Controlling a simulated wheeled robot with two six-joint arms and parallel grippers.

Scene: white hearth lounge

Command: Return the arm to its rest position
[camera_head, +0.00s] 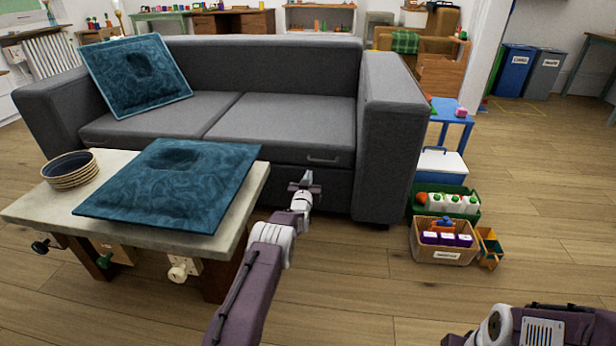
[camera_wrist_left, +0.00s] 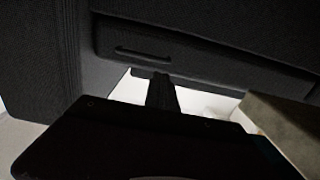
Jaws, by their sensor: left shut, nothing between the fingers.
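My left arm reaches forward from the bottom of the head view. Its gripper (camera_head: 305,184) is shut and empty, in front of the grey sofa (camera_head: 290,118) and to the right of the low table (camera_head: 22,212). In the left wrist view the shut fingers (camera_wrist_left: 161,92) show dark against the sofa's lower front. I cannot tell whether the gripper touches the sofa. Part of my right arm shows at the bottom right of the head view; its gripper is out of view.
A blue cushion (camera_head: 170,195) and stacked plates (camera_head: 70,170) are on the table. Another blue cushion (camera_head: 135,75) leans on the sofa. A crate of purple-labelled items (camera_head: 444,255) and a green crate (camera_head: 470,208) stand right of the sofa. Floor between table and crates is clear.

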